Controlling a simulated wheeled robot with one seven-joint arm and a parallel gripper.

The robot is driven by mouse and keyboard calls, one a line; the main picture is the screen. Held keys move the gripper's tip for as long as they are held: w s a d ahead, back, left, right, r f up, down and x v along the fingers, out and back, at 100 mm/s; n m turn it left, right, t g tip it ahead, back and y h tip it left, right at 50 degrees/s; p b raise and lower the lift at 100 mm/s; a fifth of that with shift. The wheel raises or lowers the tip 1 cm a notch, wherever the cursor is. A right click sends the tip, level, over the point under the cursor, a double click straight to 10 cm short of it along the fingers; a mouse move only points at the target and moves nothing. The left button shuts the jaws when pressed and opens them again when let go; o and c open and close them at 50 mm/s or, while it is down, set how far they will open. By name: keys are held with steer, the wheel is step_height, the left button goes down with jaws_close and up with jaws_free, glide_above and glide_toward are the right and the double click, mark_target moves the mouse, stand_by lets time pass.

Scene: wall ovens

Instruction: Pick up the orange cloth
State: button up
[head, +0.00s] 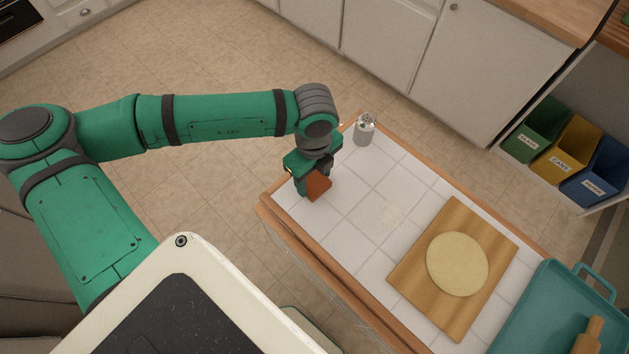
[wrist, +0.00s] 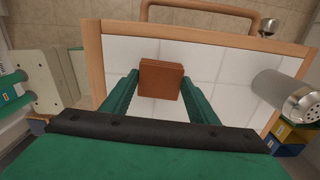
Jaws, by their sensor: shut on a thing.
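The orange cloth (head: 318,185) is a small folded orange-brown square at the near left end of the white tiled island top. In the wrist view the cloth (wrist: 160,79) lies between the tips of my gripper's two green fingers. My gripper (head: 312,186) points down over that end of the island and is shut on the cloth. In the wrist view my gripper (wrist: 160,90) has a finger on each side of it. The head view partly hides the cloth behind the gripper. I cannot tell whether the cloth still touches the tiles.
A metal shaker (head: 365,130) stands close to the gripper, at the island's far corner; it also shows in the wrist view (wrist: 285,95). A wooden board (head: 412,275) with round dough (head: 457,264) and a teal tray (head: 540,300) lie to the right. The tiles between are clear.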

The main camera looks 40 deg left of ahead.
mark_target(314, 182)
step_height(314, 182, up, 10)
stand_by(0.6)
steer(key=shift+o, duration=0.5)
